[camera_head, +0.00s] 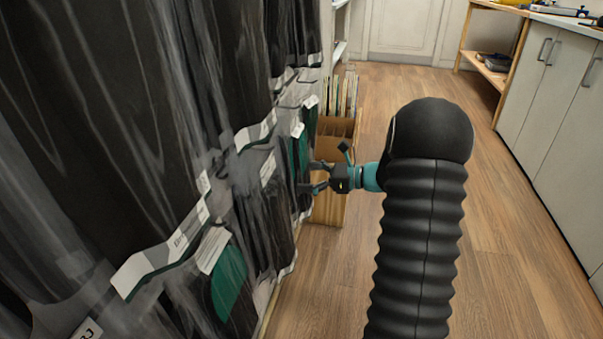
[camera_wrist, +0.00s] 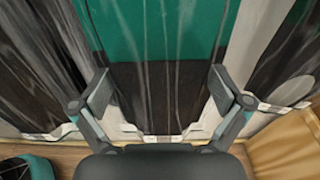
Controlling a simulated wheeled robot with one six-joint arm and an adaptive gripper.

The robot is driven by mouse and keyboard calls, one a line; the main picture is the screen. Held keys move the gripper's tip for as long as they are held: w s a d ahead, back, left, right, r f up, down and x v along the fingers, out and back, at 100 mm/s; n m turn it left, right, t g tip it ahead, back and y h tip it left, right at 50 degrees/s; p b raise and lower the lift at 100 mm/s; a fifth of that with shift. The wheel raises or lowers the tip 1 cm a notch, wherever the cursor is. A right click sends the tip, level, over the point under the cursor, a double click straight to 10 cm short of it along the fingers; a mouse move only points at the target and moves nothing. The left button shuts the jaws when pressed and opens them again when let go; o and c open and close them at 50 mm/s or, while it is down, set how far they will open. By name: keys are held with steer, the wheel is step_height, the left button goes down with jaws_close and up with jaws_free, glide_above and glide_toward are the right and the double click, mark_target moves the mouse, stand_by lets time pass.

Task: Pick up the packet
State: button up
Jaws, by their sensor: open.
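Clear plastic packets with dark sheets, green parts and white labels hang in a row on the left in the head view. The packet in front of my gripper (camera_head: 308,176) shows a green part (camera_head: 303,148). In the wrist view this packet (camera_wrist: 155,40) is green above and black below, under shiny clear film. My gripper (camera_wrist: 160,85) is open, with one finger at each side of the packet's lower black part. I cannot tell whether the fingers touch it. The packet's top is out of the wrist view.
A cardboard box (camera_head: 328,208) with upright dividers stands on the floor just beyond my gripper. More packets (camera_head: 228,280) hang nearer on the left. White cabinets (camera_head: 550,100) line the right side. The wooden floor (camera_head: 510,220) between is clear.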

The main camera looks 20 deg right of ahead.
steer(key=c, duration=1.1)
steer(key=shift+o, duration=0.2)
steer(key=shift+r, duration=0.15)
